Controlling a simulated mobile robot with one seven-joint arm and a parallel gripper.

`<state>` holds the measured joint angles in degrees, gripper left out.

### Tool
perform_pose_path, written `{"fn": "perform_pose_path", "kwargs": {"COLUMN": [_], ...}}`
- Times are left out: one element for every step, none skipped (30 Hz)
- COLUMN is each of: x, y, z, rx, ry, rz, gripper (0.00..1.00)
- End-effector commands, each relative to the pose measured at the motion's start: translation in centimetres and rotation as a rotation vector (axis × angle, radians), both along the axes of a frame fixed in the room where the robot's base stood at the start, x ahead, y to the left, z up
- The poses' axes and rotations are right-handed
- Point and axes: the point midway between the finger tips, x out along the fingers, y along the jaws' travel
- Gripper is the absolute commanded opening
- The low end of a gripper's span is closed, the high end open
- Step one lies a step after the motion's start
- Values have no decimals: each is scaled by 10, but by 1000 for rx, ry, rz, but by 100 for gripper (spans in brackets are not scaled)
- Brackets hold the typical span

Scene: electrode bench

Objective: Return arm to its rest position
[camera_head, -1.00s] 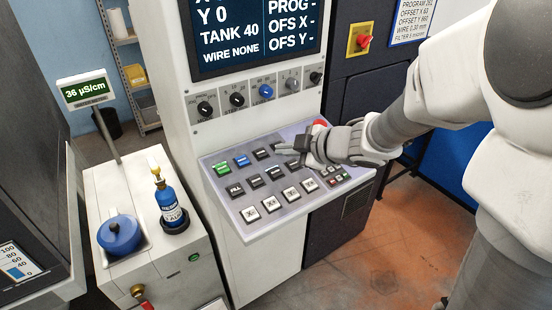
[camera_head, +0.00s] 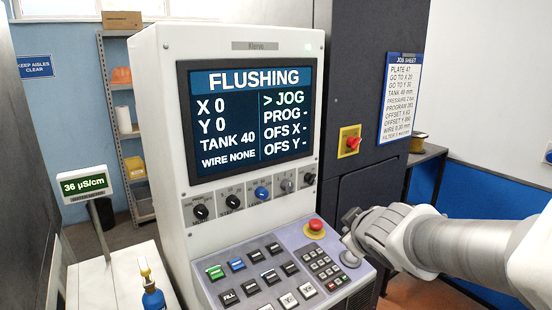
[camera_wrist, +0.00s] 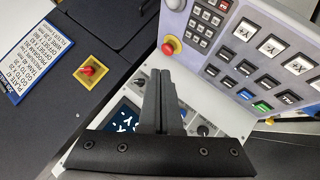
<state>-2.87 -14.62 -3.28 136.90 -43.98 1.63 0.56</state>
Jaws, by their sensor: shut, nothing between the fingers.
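My arm reaches in from the right in the head view. My gripper (camera_head: 347,226) is at the right end of the sloped keypad panel (camera_head: 207,292), right of the red emergency stop button (camera_head: 315,226). In the wrist view my gripper (camera_wrist: 165,78) has its two dark fingers together with nothing between them. The emergency stop button (camera_wrist: 169,46) shows just beyond the fingertips there. In the head view my wrist partly hides the fingers. Whether the gripper touches the panel cannot be told.
The console screen (camera_head: 252,115) reads FLUSHING, with knobs (camera_head: 262,192) below it. A red switch on a yellow plate (camera_head: 351,141) and a job sheet (camera_head: 400,95) are on the dark cabinet. A blue bottle (camera_head: 152,296) and a conductivity display (camera_head: 85,184) stand at left.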

Motion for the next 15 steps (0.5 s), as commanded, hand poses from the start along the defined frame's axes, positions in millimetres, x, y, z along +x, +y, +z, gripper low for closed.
{"fn": "perform_pose_path", "kwargs": {"x": [-18, -29, -45, -58, -71, -88, -102, -114, -131, -143, -153, -167, -175, -183, -191], "y": [-12, -18, -24, -28, -30, -31, -31, -30, -26, -23, -19, -14, -10, -7, -2], "z": [7, 8, 8, 8, 7, 4, 2, 0, -3, -5, -7, -10, -12, -13, -15], "rx": [37, 63, 100, 129, 160, 203, 236, 269, 311, 341, 370, 403, 427, 447, 470], "ry": [18, 39, 67, 91, 116, 153, 182, 210, 249, 278, 305, 340, 363, 384, 408], "rz": [-88, -140, -205, -250, -292, -345, -380, -410, -445, -466, -483, -502, -513, -521, -530], "gripper": [0, 0, 0, 0, 0, 0, 0, 0, 0, 0, 0, 0, 0, 0, 0]}}
